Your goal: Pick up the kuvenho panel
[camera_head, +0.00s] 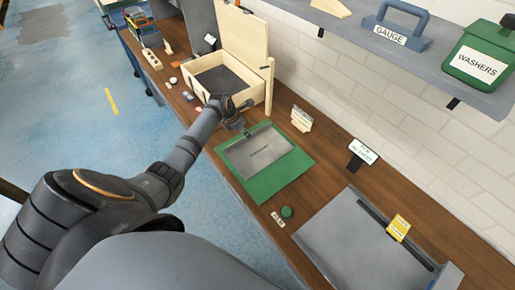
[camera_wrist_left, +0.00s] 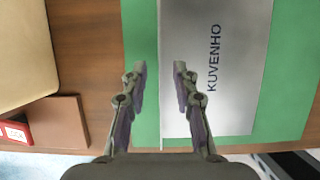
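The kuvenho panel (camera_head: 258,152) is a flat grey plate with its name printed in dark letters. It lies on a green mat (camera_head: 288,178) on the wooden bench. In the left wrist view the panel (camera_wrist_left: 235,95) fills the right part, with its near-straight edge running between my fingers. My left gripper (camera_head: 243,126) is at the panel's upper-left edge in the head view and hides part of that side. In the left wrist view the left gripper (camera_wrist_left: 160,68) is open, one finger over the mat and one over the panel. Contact cannot be told. My right gripper is not in view.
An open wooden box (camera_head: 240,92) stands just beyond the left gripper. A small card stand (camera_head: 301,118) and a labelled sign (camera_head: 363,152) are behind the mat. A grey tray (camera_head: 350,240) and a green round knob (camera_head: 287,212) are nearer. A shelf (camera_head: 440,62) overhangs the right.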

